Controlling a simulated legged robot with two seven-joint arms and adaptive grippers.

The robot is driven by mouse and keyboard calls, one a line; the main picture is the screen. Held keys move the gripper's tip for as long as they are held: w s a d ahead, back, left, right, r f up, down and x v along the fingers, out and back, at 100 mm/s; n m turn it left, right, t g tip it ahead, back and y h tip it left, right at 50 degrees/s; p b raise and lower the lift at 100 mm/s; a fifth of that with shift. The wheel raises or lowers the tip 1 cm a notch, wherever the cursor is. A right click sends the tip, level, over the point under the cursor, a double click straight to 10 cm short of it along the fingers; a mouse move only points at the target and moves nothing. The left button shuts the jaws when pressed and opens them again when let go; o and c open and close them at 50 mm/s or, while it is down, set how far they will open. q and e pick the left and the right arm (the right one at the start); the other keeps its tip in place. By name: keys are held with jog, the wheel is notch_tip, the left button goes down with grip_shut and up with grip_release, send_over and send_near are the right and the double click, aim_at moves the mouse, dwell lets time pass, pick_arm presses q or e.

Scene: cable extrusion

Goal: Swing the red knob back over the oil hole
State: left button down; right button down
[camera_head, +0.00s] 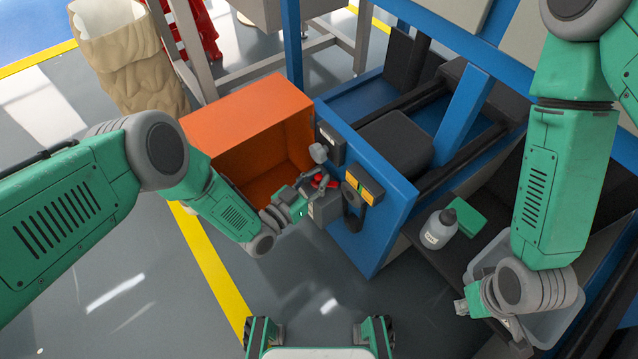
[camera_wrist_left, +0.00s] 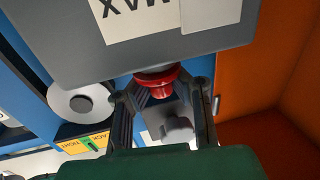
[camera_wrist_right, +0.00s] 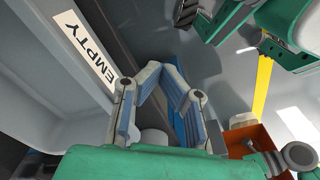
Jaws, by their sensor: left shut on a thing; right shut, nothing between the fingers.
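A small red knob (camera_head: 322,181) sits on the grey box (camera_head: 325,208) on the near-left side of the blue machine. My left gripper (camera_head: 308,189) reaches it from the left and is shut on it. In the left wrist view the red knob (camera_wrist_left: 157,82) is between the fingers, directly against the edge of the grey box (camera_wrist_left: 200,45), which bears a label ending in "AX". I cannot make out the oil hole.
An open orange bin (camera_head: 247,110) stands left of the machine, close to my left forearm. A yellow-and-black panel (camera_head: 364,185) is right of the knob. A white bottle (camera_head: 438,230) and a green block (camera_head: 465,217) stand on a dark shelf, near the grey tub (camera_head: 560,322).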

pick_arm(q)
jog(key=shift+a, duration=0.1)
jog(key=c, duration=1.4)
grip_release()
jog(key=v, duration=1.2)
jog(key=shift+w+a+f, duration=0.1)
jog(key=shift+a, duration=0.05)
